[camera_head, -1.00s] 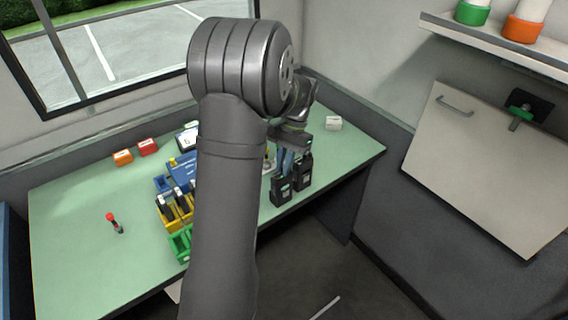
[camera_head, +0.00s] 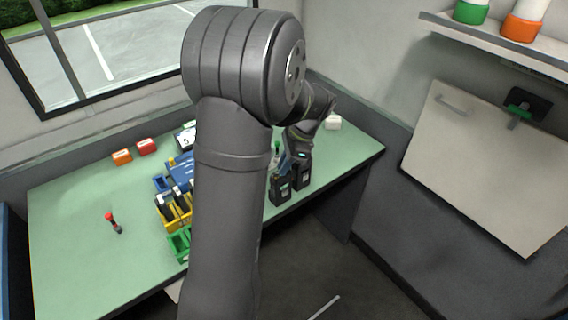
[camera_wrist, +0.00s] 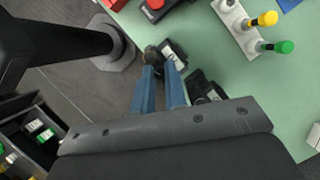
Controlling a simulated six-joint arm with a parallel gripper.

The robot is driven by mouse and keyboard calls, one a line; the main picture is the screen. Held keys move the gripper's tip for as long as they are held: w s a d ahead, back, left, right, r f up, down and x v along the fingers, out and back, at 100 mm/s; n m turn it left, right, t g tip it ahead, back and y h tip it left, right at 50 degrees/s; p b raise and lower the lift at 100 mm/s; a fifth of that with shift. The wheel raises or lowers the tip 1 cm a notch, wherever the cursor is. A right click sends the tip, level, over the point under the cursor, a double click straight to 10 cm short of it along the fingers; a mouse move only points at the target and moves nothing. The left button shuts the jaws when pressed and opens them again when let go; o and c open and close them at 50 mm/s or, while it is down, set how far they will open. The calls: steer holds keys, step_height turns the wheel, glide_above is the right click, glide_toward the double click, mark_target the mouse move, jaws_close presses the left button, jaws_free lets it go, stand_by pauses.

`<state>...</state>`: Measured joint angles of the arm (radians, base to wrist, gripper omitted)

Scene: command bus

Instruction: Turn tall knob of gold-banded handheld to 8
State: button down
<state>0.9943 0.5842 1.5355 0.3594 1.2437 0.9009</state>
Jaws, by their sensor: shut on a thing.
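Two dark handhelds stand at the right front edge of the green table, one nearer (camera_head: 280,191) and one just right of it (camera_head: 301,176). No gold band can be made out on either. My gripper (camera_wrist: 161,66) has blue fingers pointing at the top of one handheld (camera_wrist: 174,54) in the wrist view. It is shut on a dark knob (camera_wrist: 151,55) at that handheld's top; the knob's setting is too small to read. The other handheld (camera_wrist: 205,88) is partly hidden behind my gripper's palm. In the head view my gripper (camera_head: 284,166) is over the handhelds, its fingertips mostly hidden.
Blue, yellow and green bins (camera_head: 178,243) stand left of my arm, with dark handhelds in the yellow one. A white block with yellow and green knobs (camera_wrist: 238,22) is near the handhelds. Orange and red boxes (camera_head: 122,157) sit at the back left.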

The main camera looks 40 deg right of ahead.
steer(key=shift+m+t+h, duration=0.3)
steer(key=shift+m+t, duration=0.1)
steer(key=shift+m, duration=0.8)
steer(key=c, duration=1.5)
jaws_free()
steer(key=shift+o, duration=0.2)
steer(key=v, duration=1.7)
steer(key=shift+s+r, duration=0.15)
steer(key=shift+s, duration=0.05)
